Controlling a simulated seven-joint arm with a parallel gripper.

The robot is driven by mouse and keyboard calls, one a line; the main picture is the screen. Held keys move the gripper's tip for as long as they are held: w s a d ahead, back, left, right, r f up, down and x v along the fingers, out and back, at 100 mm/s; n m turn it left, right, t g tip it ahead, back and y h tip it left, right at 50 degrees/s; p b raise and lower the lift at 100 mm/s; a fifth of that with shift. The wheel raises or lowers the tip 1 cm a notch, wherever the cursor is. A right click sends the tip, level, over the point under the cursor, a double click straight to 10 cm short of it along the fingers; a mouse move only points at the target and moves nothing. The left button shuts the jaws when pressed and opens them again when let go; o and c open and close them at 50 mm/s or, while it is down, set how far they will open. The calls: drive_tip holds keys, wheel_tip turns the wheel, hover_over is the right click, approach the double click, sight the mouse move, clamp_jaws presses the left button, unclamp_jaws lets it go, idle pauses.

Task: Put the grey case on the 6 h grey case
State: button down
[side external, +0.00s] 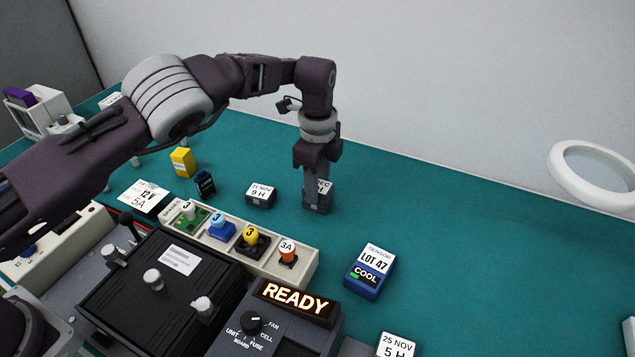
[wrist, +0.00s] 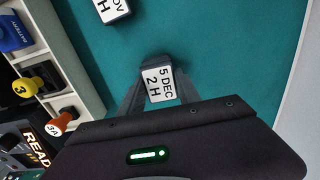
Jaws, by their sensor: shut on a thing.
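My gripper (side external: 315,182) points straight down and is shut on a dark grey case (side external: 318,203). In the wrist view the case (wrist: 158,83) sits between the two fingers, its white label reading "5 DEC 2 H". It is at or just above the green bench; I cannot tell if it touches. A second grey case (side external: 261,197), labelled "21 NOV 9 H", stands to its left; part of it shows in the wrist view (wrist: 112,10). A third label at the bottom edge (side external: 397,346) seems to read "25 NOV 5 H"; its case is mostly cut off. I see no label clearly reading 6 H.
A pale tray (side external: 300,262) with several coloured, numbered parts stands in front, beside a black machine with a lit READY sign (side external: 294,298). A blue sensor box (side external: 370,270) lies to the right. The green bench (side external: 470,240) is clear at right.

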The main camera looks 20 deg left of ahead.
drive_tip(key=c, duration=0.9)
unclamp_jaws()
drive_tip(key=shift+f, duration=0.1)
drive_tip(key=shift+o, duration=0.2)
wheel_tip(320, 180, up, 12)
